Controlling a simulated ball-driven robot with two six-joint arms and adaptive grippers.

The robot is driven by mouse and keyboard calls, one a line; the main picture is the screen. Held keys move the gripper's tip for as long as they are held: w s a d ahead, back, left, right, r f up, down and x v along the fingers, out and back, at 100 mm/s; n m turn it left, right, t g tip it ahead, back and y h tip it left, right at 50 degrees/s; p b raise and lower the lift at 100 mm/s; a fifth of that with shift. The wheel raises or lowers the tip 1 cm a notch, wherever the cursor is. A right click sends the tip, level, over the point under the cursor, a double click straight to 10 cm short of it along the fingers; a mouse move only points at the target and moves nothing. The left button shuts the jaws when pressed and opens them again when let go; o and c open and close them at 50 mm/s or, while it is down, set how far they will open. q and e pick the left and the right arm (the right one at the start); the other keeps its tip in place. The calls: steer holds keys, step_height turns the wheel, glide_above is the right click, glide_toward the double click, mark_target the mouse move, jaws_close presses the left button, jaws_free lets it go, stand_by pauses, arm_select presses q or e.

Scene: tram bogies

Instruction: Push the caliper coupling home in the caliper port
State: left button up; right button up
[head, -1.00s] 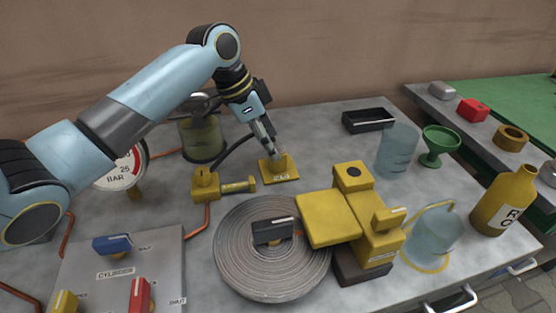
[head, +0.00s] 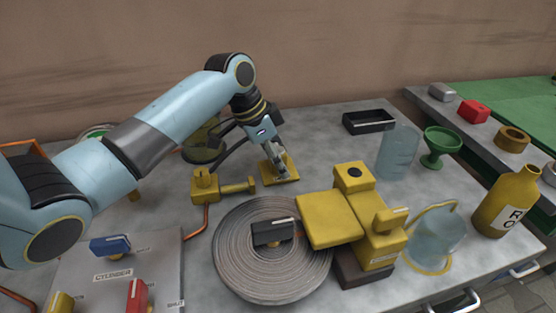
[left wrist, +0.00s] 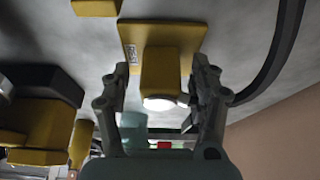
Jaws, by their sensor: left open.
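A yellow block on a yellow labelled base plate (head: 291,173) stands at the back middle of the bench. In the left wrist view the block (left wrist: 160,70) shows a pale round end facing my gripper. My left gripper (head: 275,165) is open, pointing down at this block; in the left wrist view its fingers (left wrist: 160,98) stand on either side of the pale end. I cannot tell whether they touch it. A black hose (head: 237,150) runs behind the gripper; its end is hidden. I cannot tell coupling from port here. My right gripper is out of view.
A yellow fitting with a side stub (head: 207,187) stands left of the plate. A coiled grey hose (head: 240,275) and a large yellow assembly (head: 372,235) lie in front. A black tray (head: 369,121) and a clear cup (head: 398,150) stand to the right.

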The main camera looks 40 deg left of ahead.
arm_select(q)
steer(key=shift+c, duration=0.4)
steer(key=c, duration=1.1)
step_height(320, 180, up, 10)
steer(key=shift+r+p, duration=0.1)
steer(key=shift+p, duration=0.65)
